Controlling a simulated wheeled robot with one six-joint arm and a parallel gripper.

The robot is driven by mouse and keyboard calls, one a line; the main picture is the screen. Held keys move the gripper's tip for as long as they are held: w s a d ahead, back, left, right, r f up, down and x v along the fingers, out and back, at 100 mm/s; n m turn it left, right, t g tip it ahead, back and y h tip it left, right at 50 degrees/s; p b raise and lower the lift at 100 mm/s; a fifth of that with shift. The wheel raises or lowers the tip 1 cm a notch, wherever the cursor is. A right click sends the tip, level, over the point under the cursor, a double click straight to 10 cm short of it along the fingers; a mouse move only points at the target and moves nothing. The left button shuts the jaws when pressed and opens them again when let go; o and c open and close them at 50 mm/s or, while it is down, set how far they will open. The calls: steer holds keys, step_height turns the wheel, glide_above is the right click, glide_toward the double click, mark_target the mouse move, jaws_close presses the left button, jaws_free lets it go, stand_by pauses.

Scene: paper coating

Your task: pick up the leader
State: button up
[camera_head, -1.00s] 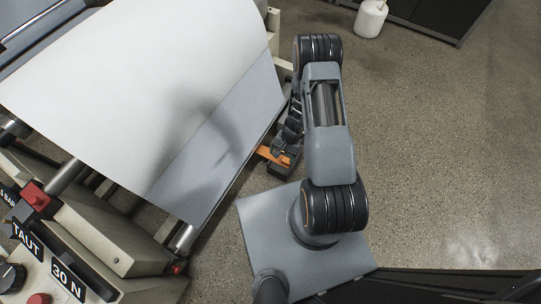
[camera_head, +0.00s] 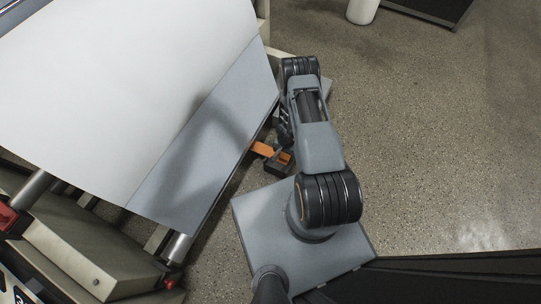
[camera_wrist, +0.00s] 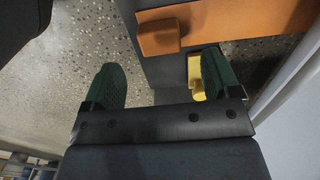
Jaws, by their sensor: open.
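An orange strip (camera_head: 264,149), which looks like the leader, sticks out by the lower edge of the grey-blue sheet in the head view. Its end meets a small dark block with an orange top (camera_head: 284,159). In the wrist view the orange strip (camera_wrist: 245,20) crosses the top right, with a raised orange block (camera_wrist: 160,36) on its near end. My gripper (camera_wrist: 163,80) has two green fingers spread wide apart with nothing between them gripped. The orange block lies ahead of the gap, beyond the fingertips. In the head view my arm mostly hides the gripper.
A yellow piece (camera_wrist: 195,75) sits beside the right finger, over a grey surface. The machine's white web (camera_head: 120,80) and grey-blue sheet (camera_head: 205,140) fill the left. A white container (camera_head: 362,10) stands at the top. Speckled floor (camera_head: 430,150) is open at right.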

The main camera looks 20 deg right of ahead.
mark_target(284, 156)
step_height(284, 156, down, 5)
steer(key=b, duration=0.3)
steer(key=shift+d+f, duration=0.15)
steer(key=shift+f+b, duration=0.55)
steer(key=shift+b, duration=0.7)
steer(key=shift+c, duration=0.4)
steer(key=c, duration=1)
steer(key=shift+o, duration=0.2)
steer(key=shift+r+p, duration=0.4)
steer(key=shift+p, duration=0.5)
